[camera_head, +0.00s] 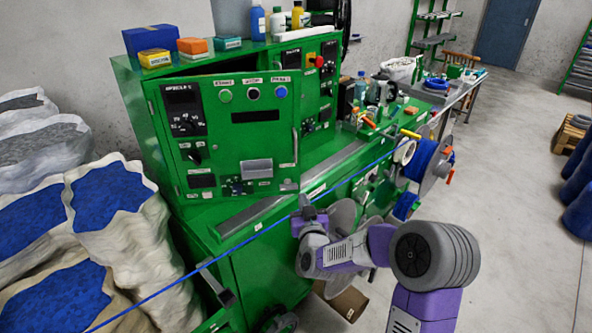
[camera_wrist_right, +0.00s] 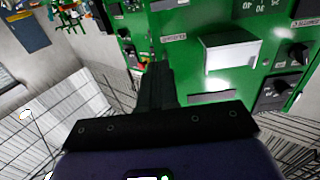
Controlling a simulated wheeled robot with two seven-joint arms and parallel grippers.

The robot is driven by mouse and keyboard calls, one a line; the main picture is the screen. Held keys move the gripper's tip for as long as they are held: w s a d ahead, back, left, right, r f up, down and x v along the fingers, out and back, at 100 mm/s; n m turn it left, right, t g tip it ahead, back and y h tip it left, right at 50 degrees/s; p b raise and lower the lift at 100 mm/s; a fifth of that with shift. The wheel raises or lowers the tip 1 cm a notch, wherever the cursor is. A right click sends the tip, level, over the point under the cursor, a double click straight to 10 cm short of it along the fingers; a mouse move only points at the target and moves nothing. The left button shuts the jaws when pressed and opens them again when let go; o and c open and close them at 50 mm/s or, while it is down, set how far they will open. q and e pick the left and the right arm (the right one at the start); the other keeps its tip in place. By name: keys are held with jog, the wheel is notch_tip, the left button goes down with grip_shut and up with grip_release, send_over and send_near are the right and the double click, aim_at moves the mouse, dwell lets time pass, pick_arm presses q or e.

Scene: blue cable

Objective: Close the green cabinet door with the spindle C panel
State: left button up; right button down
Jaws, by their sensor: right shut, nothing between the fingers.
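The green cabinet door with the spindle C panel (camera_head: 262,142) stands ajar in the head view, with a dark gap behind its top edge. It carries a dial block, several buttons, a small grey box and a vertical handle (camera_head: 295,146) near its right edge. My right gripper (camera_head: 306,204) is shut and empty, just below the door's lower right corner. In the right wrist view the closed fingers (camera_wrist_right: 157,78) point toward the green panel face (camera_wrist_right: 190,58), beside its silver box (camera_wrist_right: 229,51). I cannot tell whether they touch it. My left gripper is not in view.
A blue cable (camera_head: 250,236) runs diagonally in front of the green cabinet. Blue spools (camera_head: 422,160) and machine parts stand to the right. Sacks of blue granules (camera_head: 110,195) crowd the left. Boxes (camera_head: 149,38) and bottles sit on top. The floor at right is open.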

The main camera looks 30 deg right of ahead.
aim_at(295, 169)
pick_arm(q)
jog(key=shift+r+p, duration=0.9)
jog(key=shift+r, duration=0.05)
pick_arm(e)
jog(key=x, duration=1.3)
jog(key=shift+w+f, duration=0.15)
jog(key=shift+w, duration=0.05)
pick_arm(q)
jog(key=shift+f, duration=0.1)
